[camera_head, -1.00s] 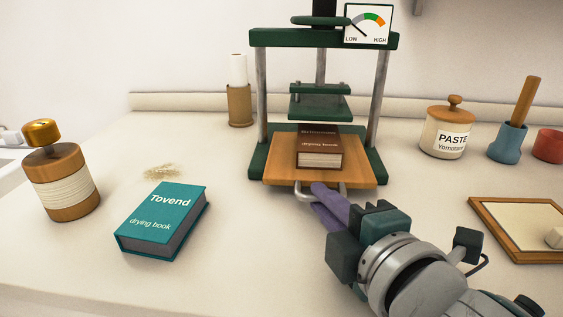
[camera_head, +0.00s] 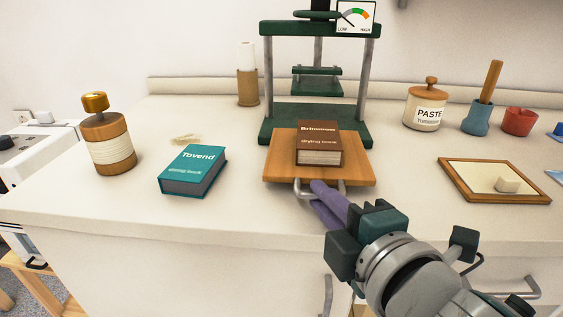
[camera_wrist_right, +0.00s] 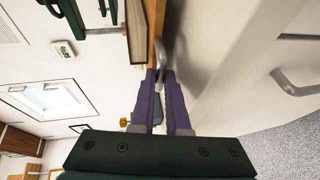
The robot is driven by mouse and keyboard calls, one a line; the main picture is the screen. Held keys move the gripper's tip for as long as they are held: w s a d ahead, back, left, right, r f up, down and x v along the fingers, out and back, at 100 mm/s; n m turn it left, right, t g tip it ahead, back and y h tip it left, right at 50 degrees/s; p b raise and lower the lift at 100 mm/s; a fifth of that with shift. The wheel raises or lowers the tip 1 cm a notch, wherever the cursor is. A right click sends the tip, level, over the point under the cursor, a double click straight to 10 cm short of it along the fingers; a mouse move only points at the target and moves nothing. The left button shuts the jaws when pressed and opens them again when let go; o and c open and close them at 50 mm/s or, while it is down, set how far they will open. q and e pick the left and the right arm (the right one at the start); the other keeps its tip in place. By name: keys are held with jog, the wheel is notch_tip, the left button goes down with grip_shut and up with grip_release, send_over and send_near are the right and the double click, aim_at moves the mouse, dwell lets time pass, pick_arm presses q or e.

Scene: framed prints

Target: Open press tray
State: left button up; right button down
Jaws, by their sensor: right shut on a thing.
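The green press (camera_head: 318,75) stands on the counter toward the back. Its wooden tray (camera_head: 283,167) sticks out of the front of the frame, with a brown drying book (camera_head: 320,144) lying on it. A metal handle (camera_head: 303,191) is on the tray's front edge. My right gripper (camera_head: 318,190) is shut on this handle. In the right wrist view, the purple fingers (camera_wrist_right: 160,80) close at the handle beside the tray's edge (camera_wrist_right: 157,20). My left gripper is not in view.
A teal drying book (camera_head: 192,170) and a thread spool (camera_head: 108,142) stand to the left. A paste jar (camera_head: 425,107), blue pot (camera_head: 476,118), red bowl (camera_head: 519,121) and framed board (camera_head: 462,183) are to the right. A drawer handle (camera_head: 327,296) is below the counter.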

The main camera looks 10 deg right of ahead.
jog(key=c, duration=1.2)
grip_release()
jog(key=p+v, duration=0.1)
jog(key=v, duration=0.9)
jog(key=d+r+m+g+h+p, duration=0.2)
jog(key=d+r+m+h+p, duration=0.1)
jog(key=d+r+m+p, duration=0.3)
jog(key=s+a+r+m+g+y+p, duration=0.1)
jog(key=s+r+m+g+p, duration=0.95)
jog(key=s+p, duration=0.45)
jog(key=shift+t, duration=0.35)
jog(key=r+p, duration=1.1)
jog(key=p, duration=0.1)
jog(key=r+p, duration=1.2)
jog(key=w+r+p, duration=0.1)
jog(key=r+p, duration=1.1)
jog(key=shift+a+r, duration=0.1)
jog(key=shift+r, duration=0.15)
